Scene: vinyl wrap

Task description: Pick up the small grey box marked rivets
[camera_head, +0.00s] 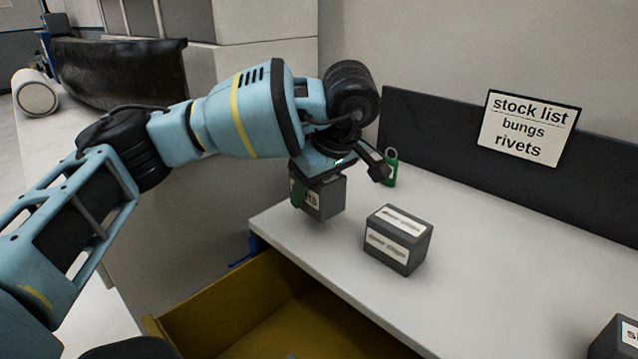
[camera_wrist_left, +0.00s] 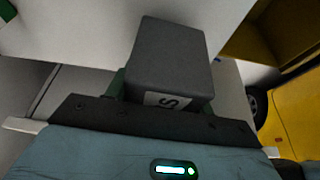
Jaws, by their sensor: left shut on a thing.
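My left gripper (camera_head: 318,190) is shut on a small dark grey box (camera_head: 325,199) and holds it near the left end of the white worktop. Its white label is partly covered by a green finger, so only the end of a word shows and I cannot read it whole. In the left wrist view the same box (camera_wrist_left: 170,60) sits between the fingers, with an "S" on the visible bit of label. My right gripper is not in view.
A second grey box (camera_head: 398,240) with two white labels stands on the worktop (camera_head: 480,270). Another is cut off at the lower right (camera_head: 616,338). A yellow drawer (camera_head: 250,315) is open below.

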